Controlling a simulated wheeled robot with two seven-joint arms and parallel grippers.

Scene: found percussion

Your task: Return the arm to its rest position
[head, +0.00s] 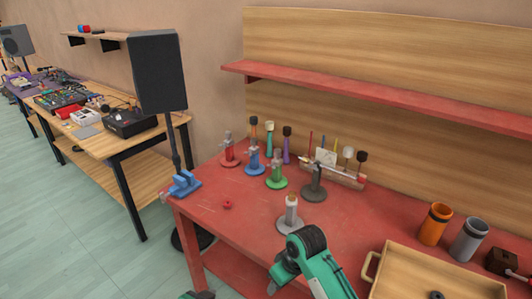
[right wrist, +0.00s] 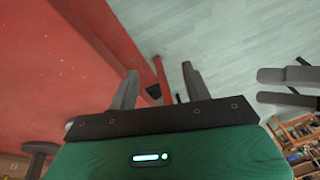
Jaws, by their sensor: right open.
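My right arm (head: 318,268) is green with a dark joint and comes in from the bottom right of the head view, in front of the red table (head: 240,222). In the right wrist view my right gripper (right wrist: 158,72) has its two dark fingers apart with nothing between them. The red table top lies to the left of them and the pale floor to the right. Two dark fingers of my left gripper (right wrist: 258,86) show at the right edge of that view, with a gap between them. In the head view only a dark green bit shows at the bottom edge.
Coloured stands with mallets (head: 277,170) stand along the table's back. A grey stand (head: 291,216) is close to my right arm. A wooden tray (head: 440,262), an orange cup (head: 435,224) and a grey cup (head: 468,240) are at right. A blue vise (head: 184,184) sits at the left corner.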

